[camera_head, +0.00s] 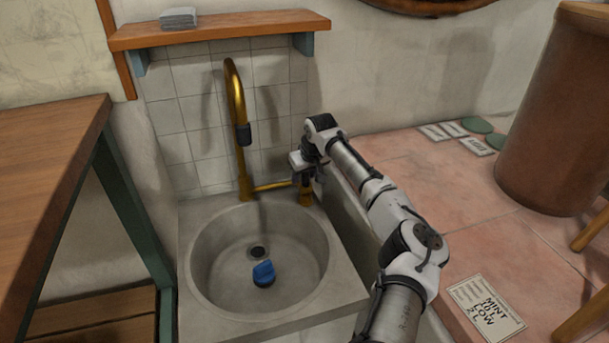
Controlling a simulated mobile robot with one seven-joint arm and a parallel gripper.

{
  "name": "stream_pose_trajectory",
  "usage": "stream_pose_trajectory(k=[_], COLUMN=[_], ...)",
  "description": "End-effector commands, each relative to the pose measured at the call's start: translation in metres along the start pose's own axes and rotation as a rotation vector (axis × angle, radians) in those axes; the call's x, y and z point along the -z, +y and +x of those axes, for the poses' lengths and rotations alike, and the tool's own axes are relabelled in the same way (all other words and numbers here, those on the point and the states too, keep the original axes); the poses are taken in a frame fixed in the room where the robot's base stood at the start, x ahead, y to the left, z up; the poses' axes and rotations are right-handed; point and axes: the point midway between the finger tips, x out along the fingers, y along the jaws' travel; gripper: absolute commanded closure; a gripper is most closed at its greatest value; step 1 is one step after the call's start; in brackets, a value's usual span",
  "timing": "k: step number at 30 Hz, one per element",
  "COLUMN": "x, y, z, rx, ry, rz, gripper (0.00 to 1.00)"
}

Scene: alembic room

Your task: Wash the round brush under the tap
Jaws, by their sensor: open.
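A blue round brush (264,273) lies in the round basin of the grey stone sink (196,226), just in front of the dark drain (258,252). The gold tap (236,115) rises behind the basin, with a dark sleeve at the end of its spout. No water stream can be made out below it. A short gold pipe runs right from the tap to a low gold fitting (306,194). My gripper (311,180) is open at this fitting, at the sink's back right. Its fingers are small here, and I cannot tell whether they touch the fitting.
A wooden shelf (220,32) with a grey block (178,17) hangs above the sink. A wooden table (45,140) stands at left. At right, a tiled ledge (440,185) carries a brown tub (560,120), several cards, green discs and a "MINT" label (487,307).

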Motion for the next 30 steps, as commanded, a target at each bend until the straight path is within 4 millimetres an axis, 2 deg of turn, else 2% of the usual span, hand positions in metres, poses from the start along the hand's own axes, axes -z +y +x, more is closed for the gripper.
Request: stream_pose_trajectory(k=[4, 5, 12, 15, 30], x=[0.0, 0.0, 0.0, 0.0, 0.007], y=[0.0, 0.0, 0.0, 0.0, -0.01], z=[0.0, 0.0, -0.001, -0.001, -0.005], rx=[0.0, 0.0, 0.0, 0.0, 0.014], ry=[0.0, 0.0, 0.0, 0.0, 0.051], rz=[0.0, -0.001, -0.001, -0.001, -0.023], gripper=[0.56, 0.58, 0.9, 1.0, 1.0])
